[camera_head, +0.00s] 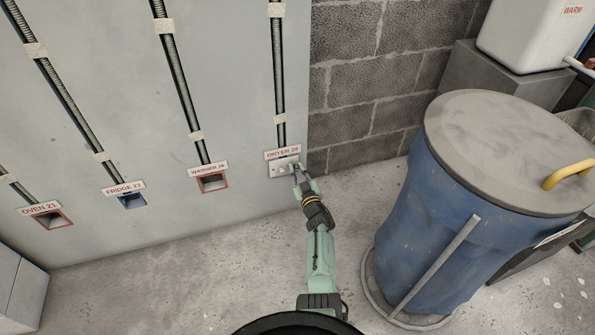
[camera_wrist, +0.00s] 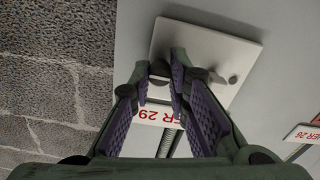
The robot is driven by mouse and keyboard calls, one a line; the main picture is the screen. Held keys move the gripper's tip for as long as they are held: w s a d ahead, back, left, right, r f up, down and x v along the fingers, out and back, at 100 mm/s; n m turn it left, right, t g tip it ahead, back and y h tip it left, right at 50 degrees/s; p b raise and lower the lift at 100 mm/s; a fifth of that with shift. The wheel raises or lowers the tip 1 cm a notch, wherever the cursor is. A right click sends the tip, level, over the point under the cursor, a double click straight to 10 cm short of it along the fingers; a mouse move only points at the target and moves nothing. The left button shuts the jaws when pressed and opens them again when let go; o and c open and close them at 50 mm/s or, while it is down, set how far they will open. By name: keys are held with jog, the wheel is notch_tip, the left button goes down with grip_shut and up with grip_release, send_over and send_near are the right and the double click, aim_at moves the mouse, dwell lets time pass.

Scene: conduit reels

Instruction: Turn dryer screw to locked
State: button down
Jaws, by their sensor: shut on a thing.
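The dryer's pale plate (camera_head: 277,170) is on the grey wall panel, just below the "DRYER 29" label (camera_head: 281,153). It also shows close up and turned over in the wrist view (camera_wrist: 205,45). My gripper (camera_head: 296,168) is at the right part of this plate. A small round grey knob shows on the plate beside the right finger. I cannot tell whether the screw is at locked.
Several outlets with labels, such as the red-framed washer opening (camera_head: 212,182) and the blue fridge opening (camera_head: 132,200), line the panel to the left. A large blue barrel (camera_head: 435,215) with a grey lid stands close on the right. The floor between is clear.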

jog(key=shift+m, duration=0.3)
jog(key=m+p, duration=0.1)
jog(key=m, duration=0.1)
jog(key=shift+m, duration=0.4)
jog(key=m+p, duration=0.1)
jog(key=m, duration=0.4)
jog(key=shift+d+m, duration=0.1)
jog(key=shift+m, duration=0.2)
jog(key=m, duration=0.8)
jog(key=shift+f+m, duration=0.15)
jog(key=shift+m, duration=0.15)
jog(key=c, duration=1.5)
grip_release()
